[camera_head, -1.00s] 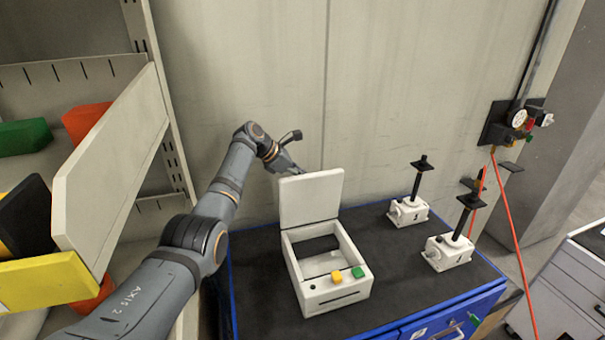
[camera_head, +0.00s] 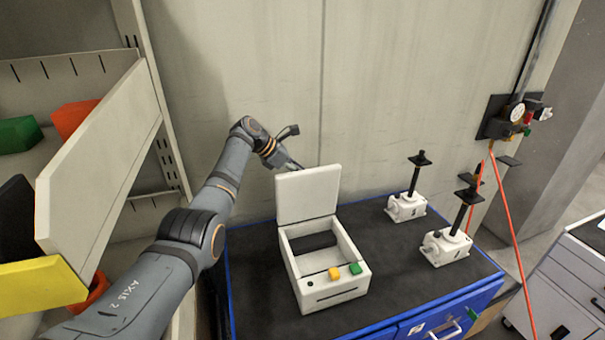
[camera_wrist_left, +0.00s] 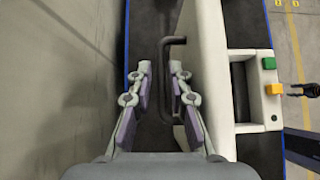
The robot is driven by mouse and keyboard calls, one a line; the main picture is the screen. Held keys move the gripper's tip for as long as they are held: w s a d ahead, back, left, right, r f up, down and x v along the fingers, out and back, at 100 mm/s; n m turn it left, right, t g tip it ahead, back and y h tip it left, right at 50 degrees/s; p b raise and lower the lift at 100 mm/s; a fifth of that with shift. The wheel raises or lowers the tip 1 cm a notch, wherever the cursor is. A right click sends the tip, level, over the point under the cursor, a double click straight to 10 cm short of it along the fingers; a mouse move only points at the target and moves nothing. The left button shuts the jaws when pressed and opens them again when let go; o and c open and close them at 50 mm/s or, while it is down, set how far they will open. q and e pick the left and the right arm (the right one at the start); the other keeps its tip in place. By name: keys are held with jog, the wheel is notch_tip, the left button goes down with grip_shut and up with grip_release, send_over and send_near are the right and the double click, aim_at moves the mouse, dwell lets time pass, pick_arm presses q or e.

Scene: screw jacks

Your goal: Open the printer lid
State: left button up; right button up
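The white printer (camera_head: 330,288) stands on the dark table top, with a yellow and a green button on its front. Its lid (camera_head: 308,194) stands upright at the back and the inside is exposed. My left gripper (camera_head: 296,165) is behind the lid's top edge, its fingertips partly hidden in the head view. In the left wrist view my left gripper (camera_wrist_left: 159,85) has its fingers apart, with a dark bent handle (camera_wrist_left: 173,42) on the lid's outer side reaching between them. The printer (camera_wrist_left: 212,85) is right of the fingers there. My right gripper is out of view.
Two white screw jacks (camera_head: 406,207) (camera_head: 446,247) with black posts stand right of the printer on the blue-edged table (camera_head: 385,285). A shelf with coloured bins (camera_head: 100,170) is at the left. The wall is close behind the table.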

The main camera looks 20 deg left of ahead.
pick_arm(q)
jog(key=v, duration=1.1)
jog(key=shift+a+r, duration=0.2)
jog(key=shift+r, duration=0.1)
